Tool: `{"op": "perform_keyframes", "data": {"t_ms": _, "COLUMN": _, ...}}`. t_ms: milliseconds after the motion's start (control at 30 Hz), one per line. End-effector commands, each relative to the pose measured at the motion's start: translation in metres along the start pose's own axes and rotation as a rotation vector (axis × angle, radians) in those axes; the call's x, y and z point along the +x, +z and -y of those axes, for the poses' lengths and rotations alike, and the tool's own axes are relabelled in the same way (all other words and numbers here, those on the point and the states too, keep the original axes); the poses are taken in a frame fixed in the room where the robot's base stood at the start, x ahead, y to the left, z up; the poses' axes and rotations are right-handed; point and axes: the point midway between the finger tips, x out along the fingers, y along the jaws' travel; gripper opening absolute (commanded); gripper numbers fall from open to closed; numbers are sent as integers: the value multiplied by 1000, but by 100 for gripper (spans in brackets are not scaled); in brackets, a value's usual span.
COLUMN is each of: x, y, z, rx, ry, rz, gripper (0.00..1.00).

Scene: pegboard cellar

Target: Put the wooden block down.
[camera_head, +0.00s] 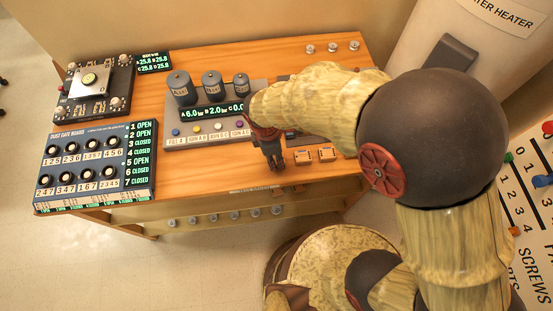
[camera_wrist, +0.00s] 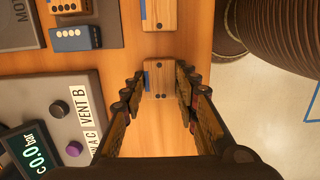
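Two small wooden blocks with dark dots rest side by side on the orange wooden table (camera_head: 220,172). The nearer block (camera_head: 302,157) is just right of my gripper, and the farther block (camera_head: 326,155) is beside it. In the wrist view the nearer block (camera_wrist: 158,78) shows between and beyond my fingertips, with a narrow gap on each side. The farther block (camera_wrist: 158,15) is above it in that view. My gripper (camera_head: 275,164) points down near the table's front; in the wrist view (camera_wrist: 160,92) its fingers are apart, with nothing seen held.
A grey console (camera_head: 190,142) with three dark cylinders stands behind my gripper. A dust gate board (camera_head: 97,165) and a dark device (camera_head: 70,95) occupy the table's left. The front strip left of my gripper is clear.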

Motion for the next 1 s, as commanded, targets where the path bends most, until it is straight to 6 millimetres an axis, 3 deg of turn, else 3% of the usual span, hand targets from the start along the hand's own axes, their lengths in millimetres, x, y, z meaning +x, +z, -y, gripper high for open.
{"op": "perform_keyframes", "data": {"t_ms": 367, "x": 0, "y": 0, "z": 0, "rx": 0, "ry": 0, "rz": 0, "gripper": 7}}
{"op": "perform_keyframes", "data": {"t_ms": 667, "x": -6, "y": 1, "z": 0, "rx": 0, "ry": 1, "rz": 0, "gripper": 7}}
{"op": "perform_keyframes", "data": {"t_ms": 867, "x": -31, "y": 4, "z": 0, "rx": 0, "ry": 2, "rz": 0, "gripper": 7}}
{"op": "perform_keyframes", "data": {"t_ms": 1000, "x": -57, "y": -5, "z": 15, "rx": -4, "ry": 3, "rz": -1, "gripper": 7}}
